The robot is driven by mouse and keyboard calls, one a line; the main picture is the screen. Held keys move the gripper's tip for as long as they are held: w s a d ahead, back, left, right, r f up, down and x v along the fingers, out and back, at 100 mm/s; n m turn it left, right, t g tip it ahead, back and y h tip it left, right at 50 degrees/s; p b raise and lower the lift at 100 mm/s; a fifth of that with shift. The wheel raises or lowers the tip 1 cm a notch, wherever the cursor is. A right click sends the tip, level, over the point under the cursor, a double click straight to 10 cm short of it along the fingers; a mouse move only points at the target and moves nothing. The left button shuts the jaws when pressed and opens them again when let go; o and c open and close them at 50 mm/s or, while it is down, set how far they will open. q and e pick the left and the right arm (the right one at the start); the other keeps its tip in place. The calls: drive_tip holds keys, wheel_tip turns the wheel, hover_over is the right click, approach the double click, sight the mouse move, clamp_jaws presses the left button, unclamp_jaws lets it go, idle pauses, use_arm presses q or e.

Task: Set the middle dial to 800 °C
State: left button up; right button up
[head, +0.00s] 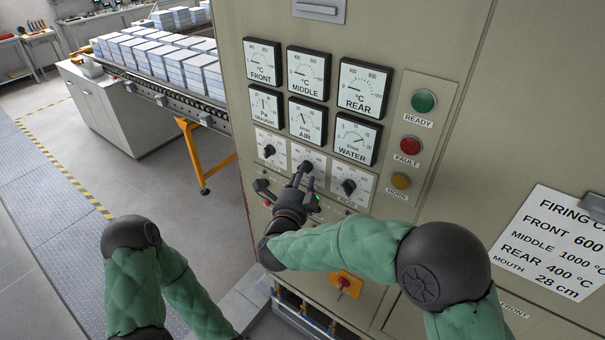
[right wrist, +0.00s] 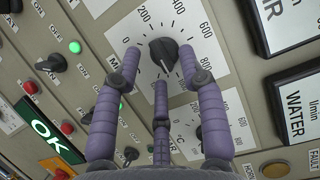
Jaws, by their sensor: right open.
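The middle dial (head: 308,167) is a black knob on a white scale plate under the AIR gauge. My right gripper (head: 303,181) is in front of this dial. In the right wrist view its purple fingers (right wrist: 159,66) are spread, with tips around the knob; contact is unclear. My left gripper is out of view; only its green arm shows at lower left.
Similar dials flank it, left (head: 269,151) and right (head: 349,187). Gauges (head: 309,73) sit above. The lamp panel (head: 419,132) is to the right. A firing card (head: 553,243) reads MIDDLE 1000 °C. An orange switch (head: 344,283) is below. Loaded conveyor (head: 165,90) stands left.

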drive_tip(key=shift+w+d+f, duration=0.1)
drive_tip(key=shift+w, duration=0.5)
clamp_jaws()
drive_tip(key=shift+r+n+g+h+p, duration=0.2)
drive_tip(key=shift+n+g+p, duration=0.65)
drive_tip(key=shift+n+p, duration=1.3)
drive_tip(key=shift+r+n+g+h+p, duration=0.2)
drive_tip(key=shift+n+g+p, duration=0.65)
drive_tip(key=shift+n+p, duration=1.3)
